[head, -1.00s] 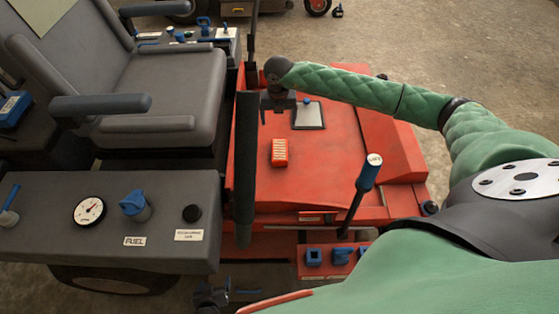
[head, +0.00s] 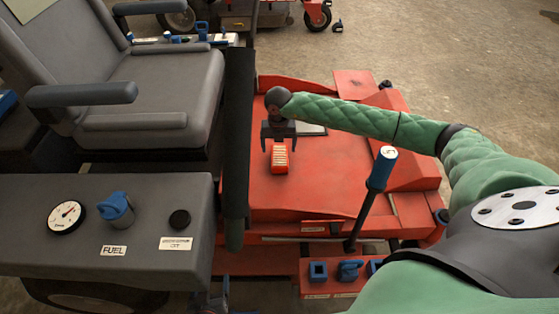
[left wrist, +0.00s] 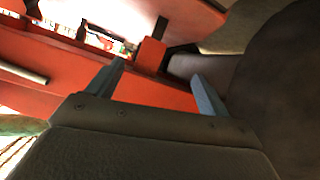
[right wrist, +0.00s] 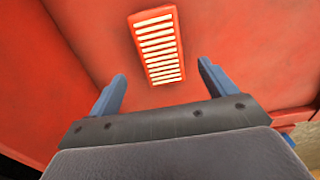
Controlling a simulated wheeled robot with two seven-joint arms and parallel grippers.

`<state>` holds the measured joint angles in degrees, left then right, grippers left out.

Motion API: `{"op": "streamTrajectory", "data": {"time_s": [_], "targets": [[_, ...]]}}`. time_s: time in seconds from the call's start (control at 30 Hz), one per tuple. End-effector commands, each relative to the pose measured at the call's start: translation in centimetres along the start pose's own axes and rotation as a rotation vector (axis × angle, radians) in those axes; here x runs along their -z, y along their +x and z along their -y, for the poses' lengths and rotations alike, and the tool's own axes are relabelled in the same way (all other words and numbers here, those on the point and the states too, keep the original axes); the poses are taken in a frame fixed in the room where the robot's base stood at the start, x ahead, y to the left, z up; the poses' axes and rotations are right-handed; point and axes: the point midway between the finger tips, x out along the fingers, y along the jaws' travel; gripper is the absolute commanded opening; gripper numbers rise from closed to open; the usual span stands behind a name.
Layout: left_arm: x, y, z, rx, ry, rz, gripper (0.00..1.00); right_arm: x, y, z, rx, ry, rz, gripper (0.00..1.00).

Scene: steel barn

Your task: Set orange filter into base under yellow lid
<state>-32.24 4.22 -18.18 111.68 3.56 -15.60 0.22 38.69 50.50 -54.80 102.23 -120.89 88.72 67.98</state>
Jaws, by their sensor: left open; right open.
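The orange filter (head: 280,157), a small block with pale pleats, lies on the red deck (head: 330,190). My right gripper (head: 279,146) is open just above its far end. In the right wrist view the filter (right wrist: 157,45) lies ahead of the open fingers (right wrist: 162,72), roughly in line with the gap and not gripped. My left gripper (left wrist: 160,72) is open and empty in its wrist view, near red bodywork. In the head view it is at most a sliver at the bottom edge. I see no yellow lid and cannot make out the base.
A blue-topped lever (head: 382,168) rises right of the filter. A dark upright bar (head: 237,140) and the seat (head: 165,90) stand left. A fuel console (head: 110,220) is at lower left.

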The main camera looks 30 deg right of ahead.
Motion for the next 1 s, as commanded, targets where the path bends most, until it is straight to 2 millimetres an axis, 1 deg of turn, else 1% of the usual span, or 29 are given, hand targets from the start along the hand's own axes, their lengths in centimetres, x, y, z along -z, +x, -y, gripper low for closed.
{"op": "streamTrajectory", "data": {"time_s": [0.23,0.5,0.63,0.77,0.87,0.9,0.97,1.0], "targets": [[1.4,0.1,-0.1,-0.002,0.005,-0.041,0.8,-0.1,1.9,0.1,0.0,0.001,-0.001,0.84],[4.7,0.2,-0.3,-0.005,0.016,-0.137,0.8,-0.3,5.3,0.2,-0.001,0.0,-0.001,0.84],[5.2,0.1,-0.3,-0.006,0.018,-0.156,0.8,-0.3,5.7,0.2,-0.002,0.0,0.0,0.84],[5.2,0.1,-0.3,-0.006,0.018,-0.156,0.8,-0.3,5.7,0.2,-0.002,0.0,0.0,0.84],[5.2,0.1,-0.3,-0.006,0.018,-0.154,0.8,-0.3,5.7,0.3,-0.001,0.0,0.0,0.66],[5.2,0.1,-0.3,-0.006,0.018,-0.154,0.8,-0.3,5.7,0.3,-0.001,0.0,0.0,0.58],[5.2,0.1,-0.3,-0.006,0.018,-0.153,0.8,-0.3,5.7,0.3,-0.001,0.0,0.0,0.46],[5.2,0.1,-0.3,-0.006,0.018,-0.153,0.8,-0.3,5.7,0.3,-0.001,0.0,0.0,0.38]]}}
